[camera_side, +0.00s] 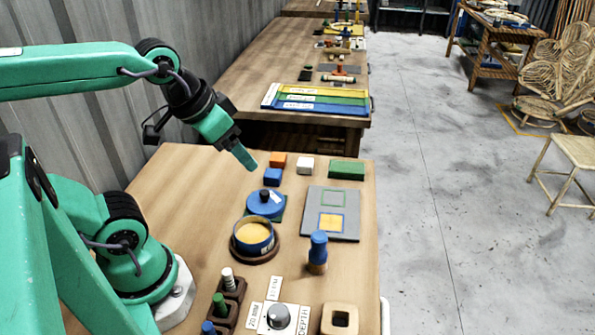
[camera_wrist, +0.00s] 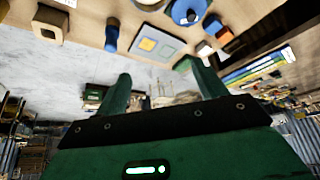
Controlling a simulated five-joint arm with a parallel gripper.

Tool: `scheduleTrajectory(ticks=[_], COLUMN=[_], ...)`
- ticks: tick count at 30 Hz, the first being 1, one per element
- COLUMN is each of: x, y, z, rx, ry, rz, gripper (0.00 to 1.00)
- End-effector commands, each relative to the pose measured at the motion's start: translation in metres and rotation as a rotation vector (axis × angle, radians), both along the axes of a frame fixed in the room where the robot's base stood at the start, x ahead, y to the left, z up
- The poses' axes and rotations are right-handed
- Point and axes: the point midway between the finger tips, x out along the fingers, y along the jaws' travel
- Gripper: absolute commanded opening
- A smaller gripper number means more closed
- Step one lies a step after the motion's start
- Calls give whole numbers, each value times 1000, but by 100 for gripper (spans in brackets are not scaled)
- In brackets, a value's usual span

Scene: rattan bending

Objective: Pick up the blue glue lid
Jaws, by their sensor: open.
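The blue glue lid (camera_side: 265,204) is round with a black knob and a white label. It lies on a green square (camera_side: 284,208) on the bench, behind the blue glue pot (camera_side: 254,237) with yellow contents. The lid also shows at the top edge of the wrist view (camera_wrist: 182,14), partly cut off. My gripper (camera_side: 245,158) is raised above the bench, behind and above the lid, touching nothing. In the wrist view my gripper (camera_wrist: 160,69) has its two green fingers wide apart with nothing between them.
Orange (camera_side: 278,160), white (camera_side: 305,165), blue (camera_side: 272,177) and green (camera_side: 346,170) blocks stand near the lid. A grey board (camera_side: 330,222) lies to its right, with a blue-topped peg (camera_side: 318,250) in front. A depth dial (camera_side: 279,316) is at the front.

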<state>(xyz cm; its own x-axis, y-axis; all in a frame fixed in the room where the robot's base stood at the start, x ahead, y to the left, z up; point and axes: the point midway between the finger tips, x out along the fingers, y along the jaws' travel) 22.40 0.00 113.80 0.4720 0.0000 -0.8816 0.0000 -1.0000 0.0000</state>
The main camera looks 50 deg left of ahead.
Motion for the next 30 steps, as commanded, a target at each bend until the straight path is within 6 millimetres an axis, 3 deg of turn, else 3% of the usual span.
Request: scheduleTrajectory(ticks=[1,4,17,30], x=[0,0,5,45], y=[0,0,2,24], z=[0,0,-3,-33], rx=[0,0,9,68], ry=[0,0,19,171], rz=[0,0,-6,-84], gripper=[81,100,100,100])
